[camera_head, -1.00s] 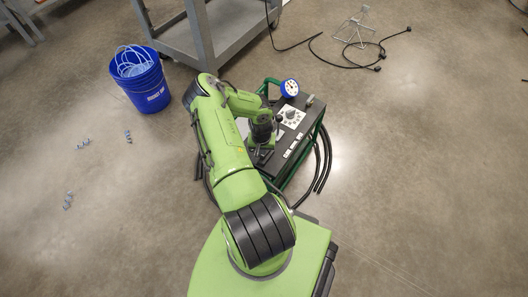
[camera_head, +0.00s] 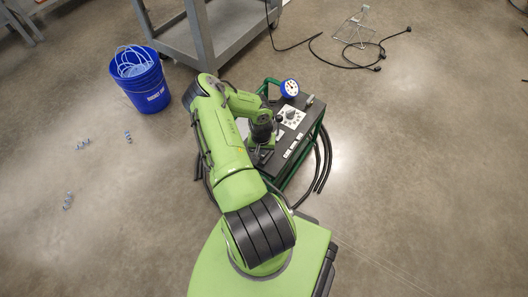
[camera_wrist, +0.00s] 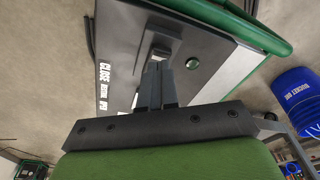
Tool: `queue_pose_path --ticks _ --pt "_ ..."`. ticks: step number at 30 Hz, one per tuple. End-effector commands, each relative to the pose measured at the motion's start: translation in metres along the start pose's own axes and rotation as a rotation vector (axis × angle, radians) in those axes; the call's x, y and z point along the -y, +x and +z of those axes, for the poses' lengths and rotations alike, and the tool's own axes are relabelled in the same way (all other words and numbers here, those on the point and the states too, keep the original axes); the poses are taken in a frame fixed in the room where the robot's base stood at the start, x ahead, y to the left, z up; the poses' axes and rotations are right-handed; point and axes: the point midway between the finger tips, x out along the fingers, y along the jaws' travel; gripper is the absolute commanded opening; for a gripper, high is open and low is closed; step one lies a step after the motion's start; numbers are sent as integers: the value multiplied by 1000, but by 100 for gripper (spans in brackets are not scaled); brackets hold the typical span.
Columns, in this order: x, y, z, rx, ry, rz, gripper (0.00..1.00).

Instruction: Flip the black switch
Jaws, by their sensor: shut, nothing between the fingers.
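The fusion cart's dark top panel (camera_wrist: 205,45) fills the upper middle of the wrist view, with a white "CLOSE SELECTOR OPEN" label along its left. A black switch (camera_wrist: 165,28) sits on it, with a pale part at its near side. My gripper (camera_wrist: 160,68) is shut and empty, its fingertips right at the near side of the switch. I cannot tell whether they touch it. A round green button (camera_wrist: 192,63) is just right of the fingertips. In the head view the cart (camera_head: 298,135) stands in front of me; my arm hides the switch and fingertips.
A dial gauge (camera_head: 289,88) and a white-plated knob (camera_head: 292,116) rise from the cart top. Green frame tubing (camera_wrist: 240,25) edges the panel. Black hoses (camera_head: 324,165) hang at the cart's right. A blue bucket (camera_head: 146,92) stands left on open floor.

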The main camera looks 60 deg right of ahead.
Motion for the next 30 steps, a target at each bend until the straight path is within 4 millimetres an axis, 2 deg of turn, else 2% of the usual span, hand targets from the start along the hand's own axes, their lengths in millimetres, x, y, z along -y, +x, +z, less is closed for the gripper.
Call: queue_pose_path --ticks 30 --pt "0 9 2 0 0 -1 0"
